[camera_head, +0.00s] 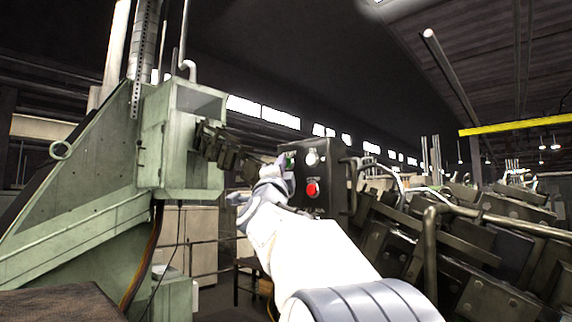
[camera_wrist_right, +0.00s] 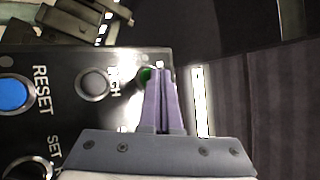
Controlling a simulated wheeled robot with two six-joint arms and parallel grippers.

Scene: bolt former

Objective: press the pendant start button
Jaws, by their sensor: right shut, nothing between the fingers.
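The black pendant box (camera_head: 335,185) hangs mid-picture in the head view. A green button (camera_head: 291,158) sits at its upper left, beside a pale round control (camera_head: 312,158) and above a red button (camera_head: 313,189). My right gripper (camera_head: 284,167) is shut and empty at the pendant's left side. In the right wrist view its fingertips (camera_wrist_right: 160,72) lie over the panel's edge and partly cover the green button (camera_wrist_right: 145,75). I cannot tell whether they touch it. My left gripper is out of view.
A blue button (camera_wrist_right: 14,94) marked RESET and a grey round control (camera_wrist_right: 92,84) are on the panel. A green machine (camera_head: 90,225) stands at left. Dark metal machinery (camera_head: 470,240) fills the right. A dark jointed support (camera_head: 225,148) runs from the machine toward the pendant.

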